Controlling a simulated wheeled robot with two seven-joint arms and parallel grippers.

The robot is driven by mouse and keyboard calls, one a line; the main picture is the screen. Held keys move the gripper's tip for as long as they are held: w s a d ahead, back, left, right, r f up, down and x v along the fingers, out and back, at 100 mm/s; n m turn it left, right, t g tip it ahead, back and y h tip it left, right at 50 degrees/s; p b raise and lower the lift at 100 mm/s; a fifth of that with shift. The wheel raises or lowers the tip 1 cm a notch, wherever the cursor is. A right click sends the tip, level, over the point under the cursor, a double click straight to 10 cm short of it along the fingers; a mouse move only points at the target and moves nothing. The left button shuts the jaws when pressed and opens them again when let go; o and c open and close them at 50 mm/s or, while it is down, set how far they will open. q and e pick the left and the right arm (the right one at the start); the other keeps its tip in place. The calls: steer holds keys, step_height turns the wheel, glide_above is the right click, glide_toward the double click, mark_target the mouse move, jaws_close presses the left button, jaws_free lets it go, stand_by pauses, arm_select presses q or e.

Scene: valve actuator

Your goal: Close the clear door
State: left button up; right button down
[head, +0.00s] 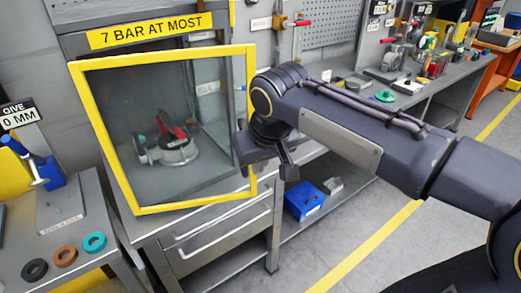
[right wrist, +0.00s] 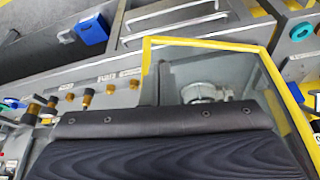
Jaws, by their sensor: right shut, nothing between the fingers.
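The clear door (head: 108,128) has a yellow frame and stands at the front of a grey cabinet in the head view. It looks tilted away from the cabinet front, but I cannot tell how far ajar it is. Its yellow frame and pane also show in the right wrist view (right wrist: 205,42). Behind the pane is a metal valve part with a red piece (head: 176,147). My right gripper (head: 268,163) is shut and empty, at the door's right edge; I cannot tell whether it touches the frame. My left gripper is not in view.
A yellow sign (head: 150,31) reads "7 BAR AT MOST" above the door. A side bench (head: 90,215) with several rings stands at left. Drawers (head: 225,232) are below the cabinet. A blue bin (head: 304,200) sits on a low shelf.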

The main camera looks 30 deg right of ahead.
steer(key=w+f+p, duration=0.1)
steer(key=w+f, duration=0.2)
steer(key=w, duration=0.2)
steer(key=shift+w+d, duration=0.15)
steer(key=shift+d, duration=0.2)
steer(key=shift+f, duration=0.1)
